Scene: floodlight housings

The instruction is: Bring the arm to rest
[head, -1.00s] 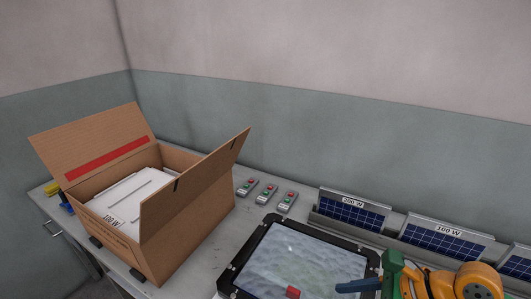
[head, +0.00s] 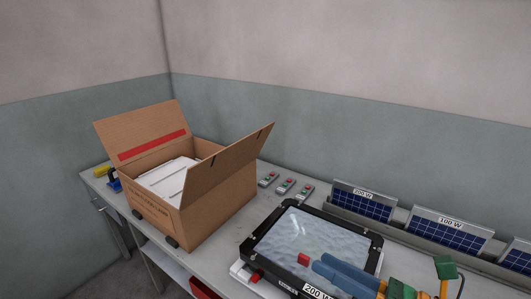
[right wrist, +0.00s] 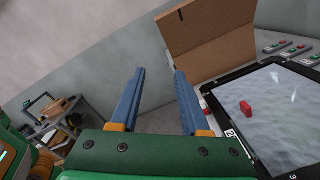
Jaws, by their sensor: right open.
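My right gripper (head: 317,261) is open and empty, its two blue fingers apart. In the head view it is in front of the near right part of a black-framed floodlight housing (head: 283,214) with a rippled glass face and a 200 W label. The right wrist view shows the open fingers (right wrist: 159,72) with nothing between them; the housing's glass (right wrist: 280,115) lies to their right. My left gripper is not in view.
An open cardboard box (head: 218,208) holding white packing stands left of the housing on the grey bench (head: 222,256). Several solar panels (head: 362,203) stand in a rail along the back right. Small switch boxes (head: 286,186) sit behind the housing. A cart (right wrist: 56,135) shows in the wrist view.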

